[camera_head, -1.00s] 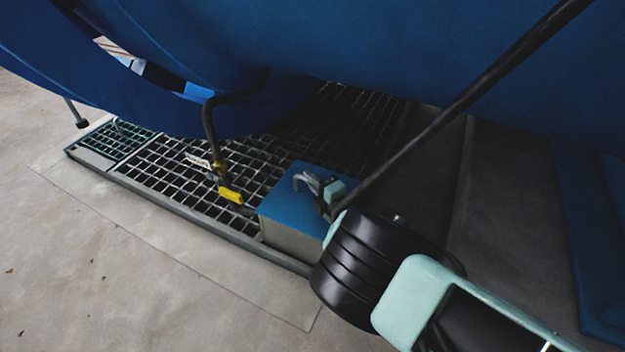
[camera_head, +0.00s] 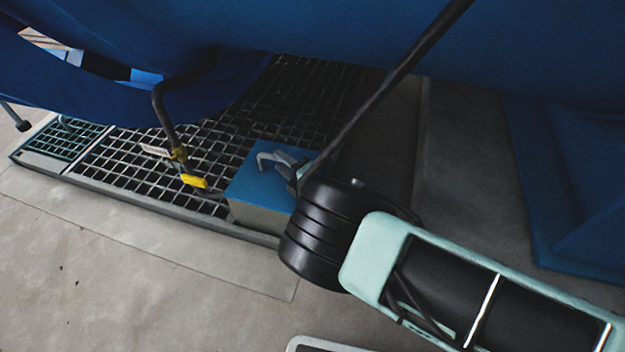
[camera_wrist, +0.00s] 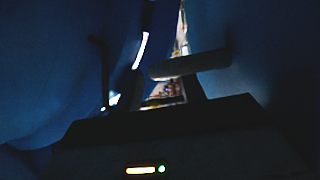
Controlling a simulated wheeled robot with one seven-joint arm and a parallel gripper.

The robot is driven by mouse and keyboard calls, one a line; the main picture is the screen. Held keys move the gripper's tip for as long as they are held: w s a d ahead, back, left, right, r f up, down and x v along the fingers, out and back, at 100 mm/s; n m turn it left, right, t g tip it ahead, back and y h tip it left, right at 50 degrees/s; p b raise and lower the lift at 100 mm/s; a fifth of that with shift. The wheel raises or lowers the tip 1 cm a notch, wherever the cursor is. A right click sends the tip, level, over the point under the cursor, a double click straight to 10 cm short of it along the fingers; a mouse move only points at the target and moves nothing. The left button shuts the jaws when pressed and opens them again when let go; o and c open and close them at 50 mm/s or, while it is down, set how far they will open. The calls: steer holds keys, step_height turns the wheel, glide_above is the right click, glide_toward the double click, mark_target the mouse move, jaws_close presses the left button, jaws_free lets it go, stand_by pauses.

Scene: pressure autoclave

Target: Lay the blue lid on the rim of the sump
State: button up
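The blue lid (camera_head: 262,188) is a flat square plate. In the head view it shows directly above a grey box-like body (camera_head: 262,219) at the front edge of the floor grating. Whether it touches that body all round, and whether the body is the sump, I cannot tell. My gripper (camera_head: 287,170) is at the lid's right side, by a grey bent piece (camera_head: 268,158) above the lid, partly hidden by my black wrist. The wrist view is very dark; a pale bar (camera_wrist: 190,65) crosses near the dark finger shapes. I cannot tell whether they grip anything.
The large blue vessel (camera_head: 300,45) hangs low over the grating (camera_head: 140,170). A dark pipe with a yellow-handled valve (camera_head: 194,181) stands left of the lid. A black slanted rod (camera_head: 385,85) passes close to my wrist. Bare concrete floor (camera_head: 110,270) lies in front.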

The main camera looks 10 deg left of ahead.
steer(key=p+v, duration=0.6)
steer(key=v, duration=0.8)
steer(key=shift+d, duration=0.2)
steer(key=shift+r, duration=0.1)
